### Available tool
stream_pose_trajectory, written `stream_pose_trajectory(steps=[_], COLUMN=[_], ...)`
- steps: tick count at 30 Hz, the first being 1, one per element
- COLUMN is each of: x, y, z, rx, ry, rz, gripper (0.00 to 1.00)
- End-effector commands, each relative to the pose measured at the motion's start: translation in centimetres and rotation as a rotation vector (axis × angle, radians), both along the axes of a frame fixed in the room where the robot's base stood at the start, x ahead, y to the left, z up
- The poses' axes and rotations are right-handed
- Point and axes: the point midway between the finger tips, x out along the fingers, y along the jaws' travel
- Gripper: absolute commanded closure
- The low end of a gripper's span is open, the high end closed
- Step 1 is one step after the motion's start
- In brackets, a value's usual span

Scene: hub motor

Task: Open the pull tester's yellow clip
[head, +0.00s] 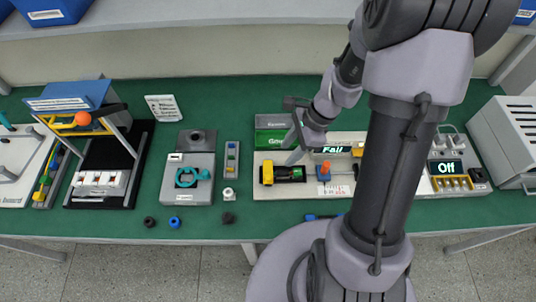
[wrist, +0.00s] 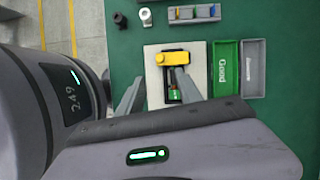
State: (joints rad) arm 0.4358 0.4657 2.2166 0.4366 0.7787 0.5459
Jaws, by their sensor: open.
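The pull tester (head: 307,192) is a pale base on the green bench, in the middle of the head view. Its yellow clip (head: 266,172) sits at the left end, beside a black part with a yellow-green mark. In the wrist view the yellow clip (wrist: 173,58) lies beyond my fingertips, with the dark part (wrist: 173,90) below it. My gripper (head: 293,150) is open above the left part of the tester. In the wrist view my gripper's fingers (wrist: 158,88) are spread, the right one overlapping the dark part. I cannot tell whether it touches anything.
A green "Good" bin (wrist: 224,68) and a grey bin (wrist: 253,68) stand beside the tester. A display reads "Fail" (head: 332,150). A small parts tray (head: 232,160) and a grey fixture (head: 187,182) are left.

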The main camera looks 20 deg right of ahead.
Motion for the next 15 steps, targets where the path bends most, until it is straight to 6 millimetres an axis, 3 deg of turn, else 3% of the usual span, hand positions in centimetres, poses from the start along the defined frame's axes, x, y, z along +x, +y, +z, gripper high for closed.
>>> stream_pose_trajectory(steps=[1,6,15], x=[0.0,0.3,0.7], y=[0.6,2.2,4.7], z=[-1.8,-5.9,-11.8], rx=[0.003,0.000,-0.001], ry=[0.004,0.003,0.001], rz=[0.003,0.006,0.007], gripper=[0.58,0.58,0.58])
